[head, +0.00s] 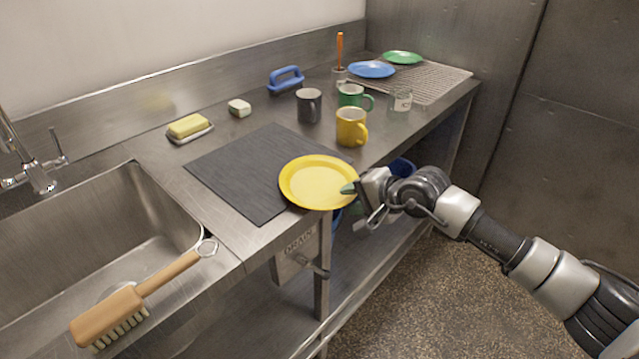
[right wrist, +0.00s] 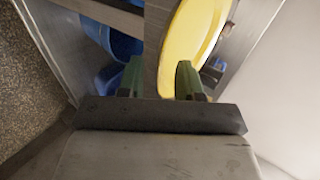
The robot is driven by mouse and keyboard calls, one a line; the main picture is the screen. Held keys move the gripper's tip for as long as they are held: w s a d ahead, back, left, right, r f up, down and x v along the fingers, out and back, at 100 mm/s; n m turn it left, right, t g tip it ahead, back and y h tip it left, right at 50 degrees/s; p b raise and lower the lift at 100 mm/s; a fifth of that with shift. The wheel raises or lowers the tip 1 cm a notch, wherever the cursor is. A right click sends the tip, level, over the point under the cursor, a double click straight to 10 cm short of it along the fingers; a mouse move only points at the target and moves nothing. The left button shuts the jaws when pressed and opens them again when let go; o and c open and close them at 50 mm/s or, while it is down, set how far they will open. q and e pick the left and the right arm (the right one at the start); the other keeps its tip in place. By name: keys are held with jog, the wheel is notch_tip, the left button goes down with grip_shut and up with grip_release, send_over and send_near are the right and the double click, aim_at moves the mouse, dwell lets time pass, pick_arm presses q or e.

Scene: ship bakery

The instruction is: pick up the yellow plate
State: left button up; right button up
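The yellow plate (head: 317,183) lies at the counter's front edge, partly on the dark mat (head: 250,165), its front rim reaching the edge. My right gripper (head: 352,190) is at the plate's right rim, coming from the right. One green fingertip overlaps the rim in the head view. In the right wrist view the plate (right wrist: 195,45) fills the upper right. The two green fingers (right wrist: 159,78) stand apart there, with the plate's edge showing between them. Whether they touch the plate I cannot tell. My left gripper is not in view.
A yellow mug (head: 351,127), dark mug (head: 309,105) and green mug (head: 352,96) stand behind the plate. A glass (head: 402,101) is to their right. The sink (head: 120,230) with a wooden brush (head: 130,303) is at left. Blue containers (right wrist: 120,45) sit below the counter.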

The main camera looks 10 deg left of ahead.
grip_shut()
jog(key=shift+r, duration=0.1)
